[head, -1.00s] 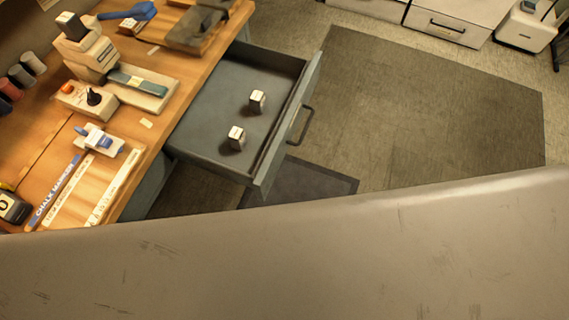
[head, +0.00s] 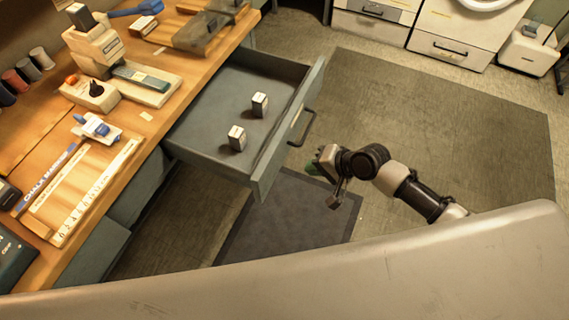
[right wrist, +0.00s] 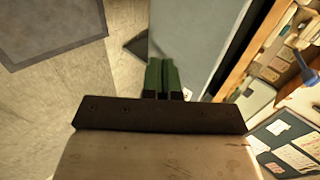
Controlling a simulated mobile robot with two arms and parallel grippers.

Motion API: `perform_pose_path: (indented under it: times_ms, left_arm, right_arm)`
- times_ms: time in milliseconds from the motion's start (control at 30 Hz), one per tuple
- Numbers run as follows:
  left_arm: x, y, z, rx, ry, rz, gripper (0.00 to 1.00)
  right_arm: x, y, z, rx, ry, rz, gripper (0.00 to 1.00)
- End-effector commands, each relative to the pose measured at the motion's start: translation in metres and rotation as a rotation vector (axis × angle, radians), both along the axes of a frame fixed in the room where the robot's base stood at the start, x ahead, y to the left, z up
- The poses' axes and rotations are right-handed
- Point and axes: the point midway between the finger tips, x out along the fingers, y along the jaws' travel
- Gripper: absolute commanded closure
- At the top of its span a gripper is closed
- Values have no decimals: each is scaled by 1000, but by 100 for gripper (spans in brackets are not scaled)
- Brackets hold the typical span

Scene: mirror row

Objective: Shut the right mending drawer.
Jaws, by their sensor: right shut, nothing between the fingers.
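The grey-blue drawer (head: 290,132) stands pulled out from the wooden workbench in the head view, with a dark bar handle (head: 309,128) on its front. Two small white-topped blocks, one nearer (head: 237,138) and one farther (head: 260,105), stand inside. My right gripper (head: 312,168) is just outside the drawer front, below the handle in the picture, apart from it as far as I can see. Its green fingers (right wrist: 163,77) are shut together and empty in the right wrist view, beside a grey-blue panel (right wrist: 188,40). My left gripper is not in view.
The workbench (head: 190,78) carries a sewing machine (head: 115,60), thread spools and rulers (head: 95,190). A dark mat (head: 290,222) lies on the floor below the drawer. White appliances (head: 450,45) stand at the back. Floor right of the drawer is open.

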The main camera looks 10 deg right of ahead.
Motion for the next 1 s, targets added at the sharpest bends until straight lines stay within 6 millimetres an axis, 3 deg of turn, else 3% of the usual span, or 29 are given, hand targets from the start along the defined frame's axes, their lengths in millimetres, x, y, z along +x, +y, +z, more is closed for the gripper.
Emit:
perform_pose_path:
  times_ms: [267,533,1000]
  left_arm:
    - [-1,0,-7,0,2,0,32]
    - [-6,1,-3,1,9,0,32]
    - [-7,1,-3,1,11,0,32]
  right_arm:
    - [25,37,-41,0,-3,1,100]
    - [43,64,-38,0,-4,1,100]
    - [45,67,-38,-2,-3,1,100]
